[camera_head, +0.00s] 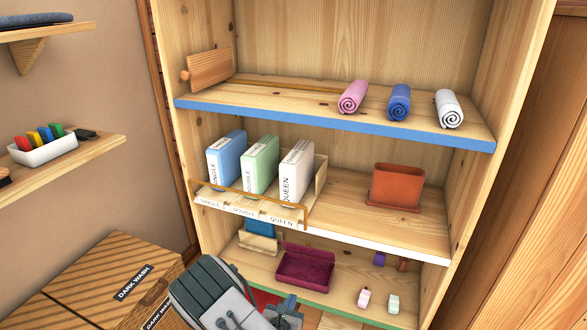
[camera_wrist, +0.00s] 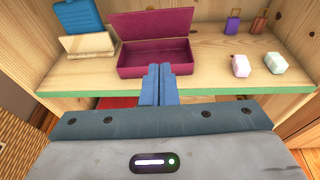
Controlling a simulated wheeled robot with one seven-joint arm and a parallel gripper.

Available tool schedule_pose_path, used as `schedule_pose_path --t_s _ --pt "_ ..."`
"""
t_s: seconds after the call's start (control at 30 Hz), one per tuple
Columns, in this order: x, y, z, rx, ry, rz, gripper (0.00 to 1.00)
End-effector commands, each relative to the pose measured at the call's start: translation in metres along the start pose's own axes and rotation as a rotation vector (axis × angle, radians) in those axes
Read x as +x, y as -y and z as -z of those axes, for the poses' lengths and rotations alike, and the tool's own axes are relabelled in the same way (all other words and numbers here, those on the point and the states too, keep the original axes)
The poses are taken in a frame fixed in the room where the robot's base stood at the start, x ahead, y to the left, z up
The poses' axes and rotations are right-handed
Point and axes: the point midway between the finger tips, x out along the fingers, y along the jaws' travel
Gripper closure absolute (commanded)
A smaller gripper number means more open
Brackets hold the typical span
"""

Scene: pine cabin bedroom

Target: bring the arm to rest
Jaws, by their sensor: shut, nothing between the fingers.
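My gripper (camera_wrist: 157,84) shows in the wrist view with its two blue fingers together and nothing between them. The fingertips are in front of the lowest shelf (camera_wrist: 85,91), close to the front wall of an open maroon box (camera_wrist: 160,57). I cannot tell whether they touch it. In the head view my gripper (camera_head: 289,303) is at the bottom, in front of the green-edged lowest shelf, with my arm reaching in from below. The maroon box (camera_head: 306,266) stands on that shelf behind the gripper and looks empty.
The middle shelf (camera_head: 340,228) holds upright labelled boxes (camera_head: 260,165) and a terracotta pot (camera_head: 396,187). Rolled towels (camera_head: 399,102) lie on the top shelf. A striped "DARK WASH" box (camera_head: 100,270) stands at lower left. A wall shelf (camera_head: 90,155) is further left.

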Motion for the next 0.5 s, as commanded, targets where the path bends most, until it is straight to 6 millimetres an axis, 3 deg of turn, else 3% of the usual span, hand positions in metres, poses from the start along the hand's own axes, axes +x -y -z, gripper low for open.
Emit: schedule_pose_path --t_s 0.37,0.5 --pt "0.003 0.033 -0.053 0.169 0.027 0.186 1.0" --pt "0.002 0.053 -0.078 0.259 0.039 0.285 1.0"
